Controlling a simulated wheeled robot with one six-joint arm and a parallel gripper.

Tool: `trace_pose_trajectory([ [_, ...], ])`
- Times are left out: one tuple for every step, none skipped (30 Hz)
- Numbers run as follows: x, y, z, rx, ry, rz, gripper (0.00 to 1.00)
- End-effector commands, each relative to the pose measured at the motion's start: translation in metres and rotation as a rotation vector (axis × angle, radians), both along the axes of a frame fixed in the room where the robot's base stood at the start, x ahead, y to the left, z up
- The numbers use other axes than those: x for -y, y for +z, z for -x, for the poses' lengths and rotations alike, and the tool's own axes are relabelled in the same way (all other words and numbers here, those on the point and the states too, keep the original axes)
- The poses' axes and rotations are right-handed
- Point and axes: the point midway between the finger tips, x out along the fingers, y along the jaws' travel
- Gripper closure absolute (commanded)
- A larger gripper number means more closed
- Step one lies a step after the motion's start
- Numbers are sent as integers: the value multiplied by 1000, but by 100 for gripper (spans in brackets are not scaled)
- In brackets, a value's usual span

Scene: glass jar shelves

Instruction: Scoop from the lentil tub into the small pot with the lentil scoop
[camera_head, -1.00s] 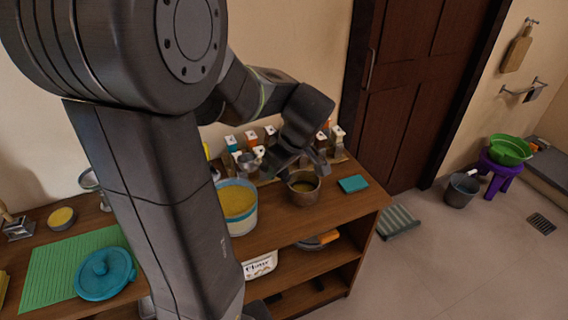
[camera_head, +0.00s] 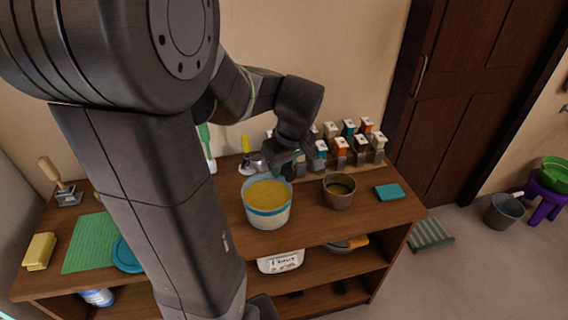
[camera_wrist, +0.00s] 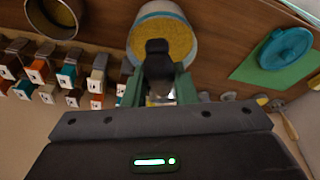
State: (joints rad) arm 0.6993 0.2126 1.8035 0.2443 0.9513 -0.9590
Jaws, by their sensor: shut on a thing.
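The lentil tub (camera_head: 268,213) is white with a teal band and holds yellow lentils; it also shows in the wrist view (camera_wrist: 163,12). The small pot (camera_head: 338,196) is brown and stands to its right, with some dark yellow content; part of it shows in the wrist view (camera_wrist: 56,15). My gripper (camera_head: 287,168) is behind the tub's right rim, above the shelf top. In the wrist view its green fingers (camera_wrist: 158,88) are shut on a dark handle (camera_wrist: 158,55), seemingly the lentil scoop's, which overlaps the tub. A grey metal cup (camera_head: 259,161) shows left of the gripper; its join is hidden.
Several jars with coloured lids (camera_head: 341,146) stand in rows behind the pot. A teal block (camera_head: 389,191) lies right of it. A green mat (camera_head: 88,243) and a teal lid (camera_head: 127,256) lie to the left. Wood is bare between tub and pot.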

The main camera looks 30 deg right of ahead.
Motion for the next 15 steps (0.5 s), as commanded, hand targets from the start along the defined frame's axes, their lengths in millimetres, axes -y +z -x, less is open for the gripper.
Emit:
trace_pose_trajectory([
  [-1,-4,-2,-24,5,0,100],
  [-1,-6,-3,-39,5,4,100],
  [-1,-10,-5,-60,4,6,100],
  [-2,-13,-6,-76,6,8,100],
  [-2,-15,-7,-91,5,9,100],
  [-2,-18,-8,-111,5,13,100],
  [-2,-21,-9,-127,5,16,100],
  [-2,-23,-10,-142,6,19,100],
  [-2,-27,-11,-163,5,20,100],
  [-2,-30,-12,-178,4,21,100],
  [-2,-32,-13,-193,5,25,100],
  [-3,-35,-15,-213,5,27,100],
  [-2,-40,-15,-221,3,30,100],
  [-2,-44,-14,-217,1,30,100],
  [-2,-48,-14,-215,1,30,100],
])
